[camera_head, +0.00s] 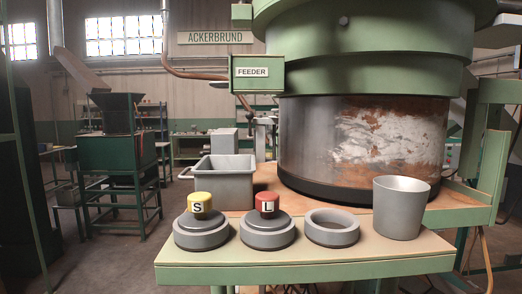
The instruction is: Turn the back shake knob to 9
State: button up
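I see no knob marked shake and no number dial in the head view. The large round green machine (365,50) stands at the back right, with a scuffed metal drum (310,140) below its green upper part. A green box marked FEEDER (258,84) is at the machine's left side. My gripper is not in view.
A green-edged bench (300,260) in front holds a yellow-topped grey piece marked S (200,230), a red-topped one marked L (267,230), an open grey ring (332,234) and a grey cup (400,212). A grey bin (225,182) stands behind. Open floor (120,250) lies left.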

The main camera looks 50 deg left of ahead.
aim_at(207, 149)
jog(key=z, duration=0.1)
jog(key=k, duration=1.3)
jog(key=u, duration=1.85)
jog(key=i, duration=0.5)
jog(key=u, duration=0.1)
